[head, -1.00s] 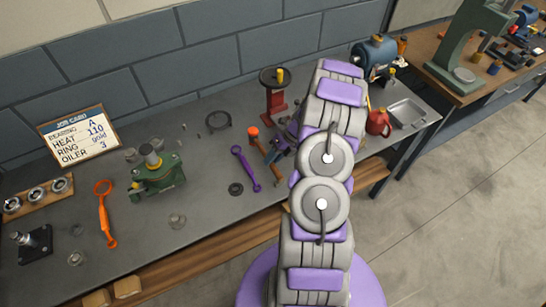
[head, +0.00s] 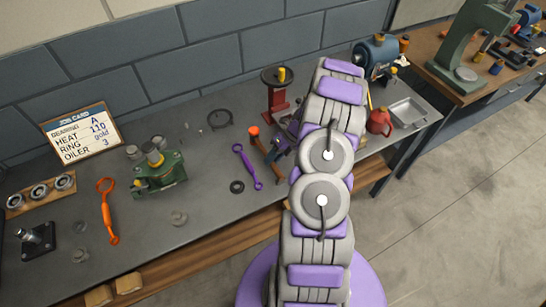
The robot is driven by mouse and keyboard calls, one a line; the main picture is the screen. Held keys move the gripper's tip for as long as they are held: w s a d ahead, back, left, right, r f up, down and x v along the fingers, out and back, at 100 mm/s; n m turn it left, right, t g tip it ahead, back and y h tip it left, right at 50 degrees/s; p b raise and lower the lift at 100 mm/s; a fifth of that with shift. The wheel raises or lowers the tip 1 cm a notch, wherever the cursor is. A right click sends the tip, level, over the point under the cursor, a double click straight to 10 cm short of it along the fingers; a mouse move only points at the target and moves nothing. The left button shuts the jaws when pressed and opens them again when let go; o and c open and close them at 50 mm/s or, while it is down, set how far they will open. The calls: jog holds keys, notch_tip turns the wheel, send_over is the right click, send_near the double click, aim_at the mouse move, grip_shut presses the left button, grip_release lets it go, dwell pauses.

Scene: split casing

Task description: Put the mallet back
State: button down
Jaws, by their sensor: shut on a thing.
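The mallet (head: 254,133) has an orange head and a brown handle, and shows just left of my arm in the head view. Its orange end points up and left, and the handle slants down to the right. My gripper (head: 276,153) is at the handle and shut on it, partly hidden by my arm. I cannot tell whether the mallet touches the bench. The green split casing (head: 160,172) stands on the bench to the left.
A purple wrench (head: 247,166) and black ring (head: 237,187) lie left of my gripper. A red stand (head: 275,98) is behind it. An orange wrench (head: 106,212), job card (head: 81,131) and bearing rack (head: 42,194) are farther left. A red can (head: 379,122) and metal tray (head: 408,112) are right.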

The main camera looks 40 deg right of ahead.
jog(key=c, duration=0.9)
grip_release()
jog(key=shift+f, duration=0.1)
notch_tip(320, 180, up, 7)
jog(key=p, duration=0.7)
jog(key=v, duration=1.7)
jog(key=shift+d+p, duration=0.25)
jog(key=shift+p, duration=0.15)
